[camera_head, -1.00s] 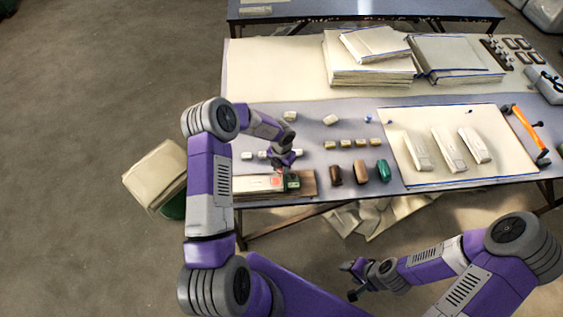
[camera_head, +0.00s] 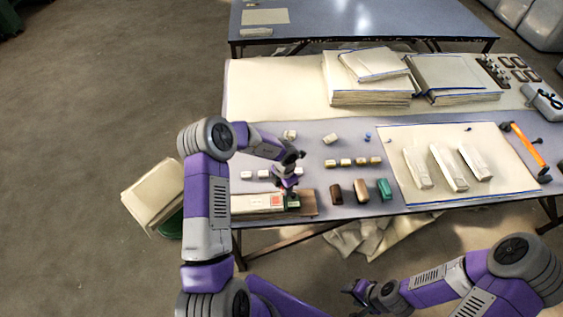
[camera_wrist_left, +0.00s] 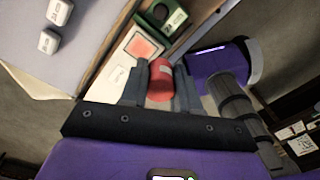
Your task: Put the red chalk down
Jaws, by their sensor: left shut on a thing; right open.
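The red chalk (camera_wrist_left: 160,80) shows in the left wrist view between the two dark fingers of my left gripper (camera_wrist_left: 160,88), which is shut on it. In the head view my left gripper (camera_head: 288,190) is over the near left edge of the table, above a wooden tray; the chalk is too hidden to make out there. In the wrist view a white card with a red square (camera_wrist_left: 142,47) and a green block with a label (camera_wrist_left: 160,17) lie on the tray beyond the fingertips. My right gripper (camera_head: 352,292) is open and empty, in front of the table.
The wooden tray (camera_head: 309,203) lies along the table's near edge. White pieces (camera_head: 247,175) stand behind it. Brown and green blocks (camera_head: 384,189) stand to its right. A pale sheet with several long pale blocks (camera_head: 447,167) and an orange-handled tool (camera_head: 528,148) are farther right.

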